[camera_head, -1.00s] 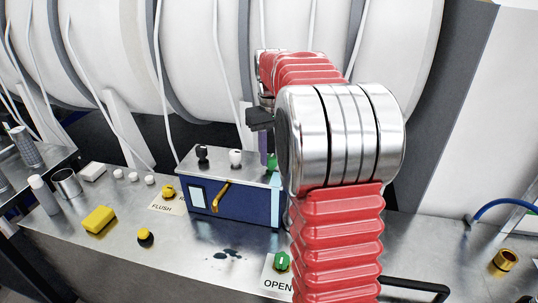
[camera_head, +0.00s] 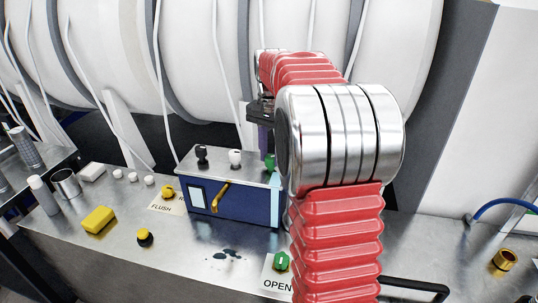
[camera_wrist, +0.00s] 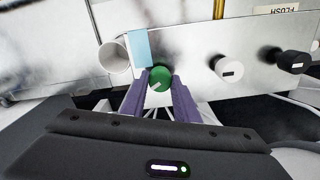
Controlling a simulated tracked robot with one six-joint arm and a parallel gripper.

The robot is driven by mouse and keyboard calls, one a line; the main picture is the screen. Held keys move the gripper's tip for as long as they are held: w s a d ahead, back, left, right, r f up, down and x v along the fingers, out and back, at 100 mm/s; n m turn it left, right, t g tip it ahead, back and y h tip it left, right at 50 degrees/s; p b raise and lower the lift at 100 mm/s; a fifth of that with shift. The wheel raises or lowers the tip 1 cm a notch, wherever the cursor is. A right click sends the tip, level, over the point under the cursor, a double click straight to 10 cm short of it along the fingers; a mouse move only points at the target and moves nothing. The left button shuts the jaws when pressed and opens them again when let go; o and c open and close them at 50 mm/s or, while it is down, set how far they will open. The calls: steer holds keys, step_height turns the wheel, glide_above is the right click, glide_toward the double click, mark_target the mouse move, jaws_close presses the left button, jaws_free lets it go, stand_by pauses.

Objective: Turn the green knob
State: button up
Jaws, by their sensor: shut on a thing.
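The green knob (camera_wrist: 159,76) sits on the top of the blue box (camera_head: 235,204), at the right end of a row with a white knob (camera_head: 236,157) and a black knob (camera_head: 202,153). It shows partly beside my arm in the head view (camera_head: 270,161). My gripper (camera_wrist: 160,84) comes down on it, with one purple finger on each side, shut on it. A light mark shows on the knob's face, slanted in the wrist view. In the head view my arm hides part of the gripper and the box's right end.
Another green knob (camera_head: 282,261) stands on the bench by the OPEN label. A yellow knob (camera_head: 168,191) is by the FLUSH label. A yellow block (camera_head: 99,219) and a black-and-yellow button (camera_head: 145,238) are at the left. A yellow handle (camera_head: 220,197) sticks out from the box's front.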

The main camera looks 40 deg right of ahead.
mark_target(271, 157)
steer(key=m, duration=0.5)
steer(key=shift+s+a+f+m, duration=0.1)
steer(key=shift+m, duration=0.2)
stand_by(0.4)
steer(key=o, duration=1.1)
steer(key=shift+c, duration=0.2)
steer(key=shift+r, duration=0.65)
step_height(271, 157, up, 13)
steer(key=shift+f, duration=0.2)
